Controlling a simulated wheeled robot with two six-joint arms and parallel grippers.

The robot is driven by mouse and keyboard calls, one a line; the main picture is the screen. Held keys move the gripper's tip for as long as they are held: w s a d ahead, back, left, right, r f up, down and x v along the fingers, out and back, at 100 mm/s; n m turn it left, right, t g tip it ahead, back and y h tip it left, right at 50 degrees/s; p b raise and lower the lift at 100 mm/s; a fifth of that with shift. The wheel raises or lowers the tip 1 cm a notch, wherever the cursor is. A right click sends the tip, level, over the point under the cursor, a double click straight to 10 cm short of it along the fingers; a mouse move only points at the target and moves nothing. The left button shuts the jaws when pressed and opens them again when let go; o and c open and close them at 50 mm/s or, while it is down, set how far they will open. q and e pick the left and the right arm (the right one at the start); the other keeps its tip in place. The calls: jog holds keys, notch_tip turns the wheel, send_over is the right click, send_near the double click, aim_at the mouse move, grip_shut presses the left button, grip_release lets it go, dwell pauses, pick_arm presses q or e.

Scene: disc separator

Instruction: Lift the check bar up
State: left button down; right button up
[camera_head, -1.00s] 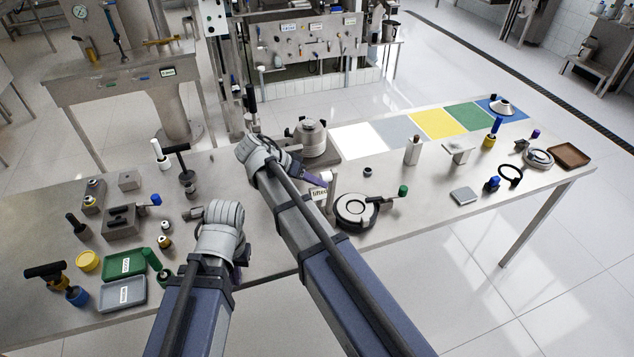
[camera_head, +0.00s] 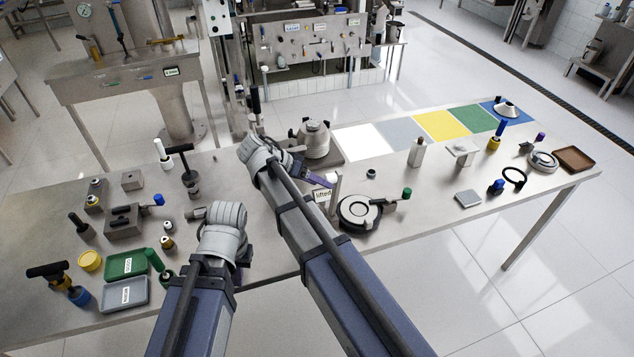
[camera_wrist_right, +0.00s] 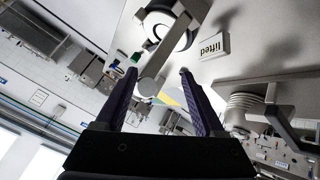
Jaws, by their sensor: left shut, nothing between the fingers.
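The check bar, seemingly the grey bar with a round end (camera_wrist_right: 170,52), reaches from the round disc device (camera_wrist_right: 163,28) to between the right gripper's fingers in the right wrist view. My right gripper (camera_wrist_right: 158,73) has its two dark purple fingers apart on either side of the bar; whether either touches it I cannot tell. In the head view the right gripper (camera_head: 318,180) is beside the "lifted" label (camera_head: 322,196) and the disc device (camera_head: 359,210), its tips partly hidden. My left gripper (camera_head: 242,258) is low at the table's front, mostly hidden by its own wrist, and shut.
A grey round machine (camera_head: 314,140) stands behind the right gripper. A green-knobbed lever (camera_head: 405,193) sticks out right of the disc device. Green (camera_head: 127,264) and grey (camera_head: 124,293) trays and several tools crowd the left. Coloured squares (camera_head: 440,125) at the back right are mostly clear.

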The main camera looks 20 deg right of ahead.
jog(key=shift+s, duration=0.1)
dwell(0.4)
jog(key=p+v, duration=0.5)
jog(key=v, duration=0.2)
jog(key=shift+a+r, duration=0.25)
jog(key=shift+a, duration=0.05)
